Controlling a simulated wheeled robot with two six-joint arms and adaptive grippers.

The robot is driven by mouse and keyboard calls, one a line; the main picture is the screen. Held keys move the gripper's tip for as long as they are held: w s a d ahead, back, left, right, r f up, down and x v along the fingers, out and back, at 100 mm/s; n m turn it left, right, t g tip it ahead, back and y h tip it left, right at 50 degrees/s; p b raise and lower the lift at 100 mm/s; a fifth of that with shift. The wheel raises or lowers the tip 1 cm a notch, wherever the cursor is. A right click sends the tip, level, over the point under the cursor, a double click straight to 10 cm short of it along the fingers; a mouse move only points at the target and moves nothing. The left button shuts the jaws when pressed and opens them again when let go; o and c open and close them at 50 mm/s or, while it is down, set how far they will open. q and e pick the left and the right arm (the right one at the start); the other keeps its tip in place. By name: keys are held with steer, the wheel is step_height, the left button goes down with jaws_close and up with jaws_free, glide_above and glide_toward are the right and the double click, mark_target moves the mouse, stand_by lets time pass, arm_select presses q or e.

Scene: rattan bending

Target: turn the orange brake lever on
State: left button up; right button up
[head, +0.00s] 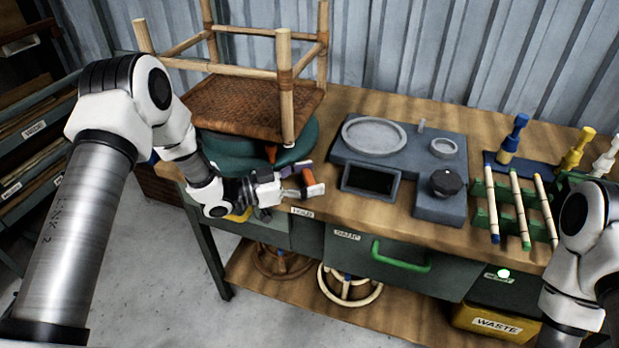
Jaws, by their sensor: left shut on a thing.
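The orange brake lever (309,177) is at the front left of the bench, below the upturned rattan stool (240,103) and the dark green round turntable (305,140). My left gripper (304,183) is shut on the lever, and its fingers hide part of it. A smaller orange piece (271,153) shows at the turntable's edge; I cannot tell whether it joins the lever. My right arm shows at the right edge, but its gripper is out of view.
A grey fixture (405,150) with a round dish, a dark screen and a black knob stands mid-bench. Green racks hold several pale rods (520,210) at the right. Blue, yellow and white tools stand behind. A green drawer handle (401,262) juts out in front.

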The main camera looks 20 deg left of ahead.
arm_select(q)
steer(key=o, duration=1.2)
steer(key=shift+c, duration=0.2)
steer(key=shift+a, duration=0.1)
steer(key=v, duration=1.1)
steer(key=shift+s+a, duration=0.3)
